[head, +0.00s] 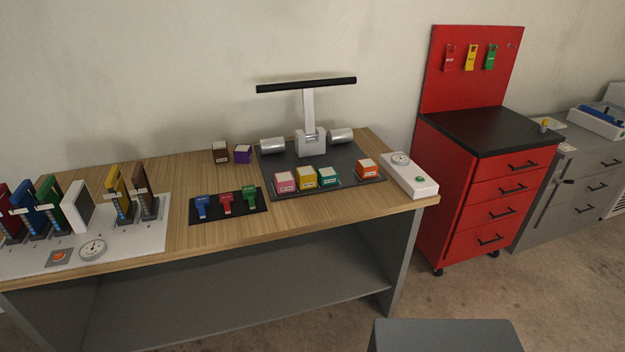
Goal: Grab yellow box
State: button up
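The yellow box (306,179) is a small cube with a pale label on top. It sits on the dark plate (350,154) of the former machine, on the wooden table (225,240). A pink box (285,182) is close on its left and a teal box (328,177) close on its right. My gripper does not show in the head view.
An orange box (368,169) is further right on the plate. The machine's post (309,110) and black bar (307,85) rise behind. A white gauge unit (412,177) is at the table's right end. A mat (230,206) with coloured clamps lies left. A red cabinet (480,190) stands right.

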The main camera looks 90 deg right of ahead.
aim_at(310, 181)
jog(key=z, duration=1.2)
